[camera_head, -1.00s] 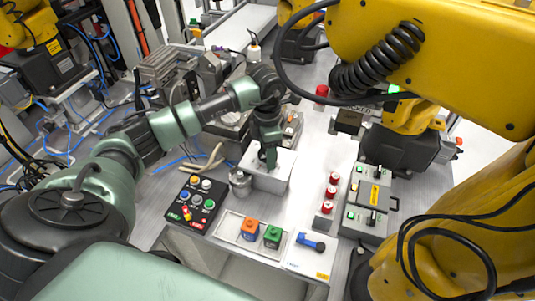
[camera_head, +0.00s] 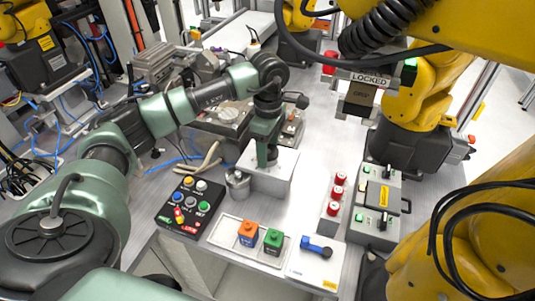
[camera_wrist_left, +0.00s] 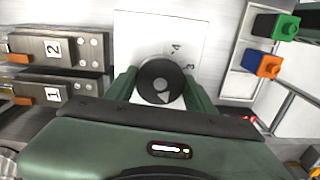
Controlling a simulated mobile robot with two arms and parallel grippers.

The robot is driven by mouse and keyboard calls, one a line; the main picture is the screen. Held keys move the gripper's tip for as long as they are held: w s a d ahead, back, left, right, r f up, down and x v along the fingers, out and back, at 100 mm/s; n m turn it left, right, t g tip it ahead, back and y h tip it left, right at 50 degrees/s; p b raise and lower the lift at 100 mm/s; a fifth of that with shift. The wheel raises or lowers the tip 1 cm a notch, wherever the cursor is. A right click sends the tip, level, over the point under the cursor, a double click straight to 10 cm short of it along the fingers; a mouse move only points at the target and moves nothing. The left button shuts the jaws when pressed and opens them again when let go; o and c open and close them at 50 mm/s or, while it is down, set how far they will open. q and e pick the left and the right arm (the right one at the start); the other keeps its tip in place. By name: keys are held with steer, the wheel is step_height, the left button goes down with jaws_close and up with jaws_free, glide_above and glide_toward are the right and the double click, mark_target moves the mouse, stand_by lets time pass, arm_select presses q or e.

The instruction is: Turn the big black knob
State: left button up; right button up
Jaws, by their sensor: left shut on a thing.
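The big black knob (camera_wrist_left: 160,82) is round and sits on top of a white box (camera_wrist_left: 142,38). My left gripper (camera_wrist_left: 158,88) is shut on the knob, one green finger on either side. In the head view my left gripper (camera_head: 266,158) points down onto the white box (camera_head: 270,182) and hides the knob there. My right gripper is not in view.
A button panel (camera_head: 190,206), orange (camera_head: 248,233) and green (camera_head: 273,240) blocks, and a blue-handled switch (camera_head: 316,246) lie nearer. Red-topped posts (camera_head: 335,192) stand right. Yellow robot arms (camera_head: 420,100) crowd the right.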

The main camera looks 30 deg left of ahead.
mark_target(269, 151)
arm_select(q)
steer(key=shift+w+r+m, duration=0.1)
steer(key=shift+m, duration=0.2)
steer(key=o, duration=1.3)
steer(key=shift+o, duration=0.2)
step_height(269, 151, up, 8)
steer(key=shift+f+b, duration=0.1)
steer(key=shift+b, duration=0.9)
steer(key=shift+f, duration=0.1)
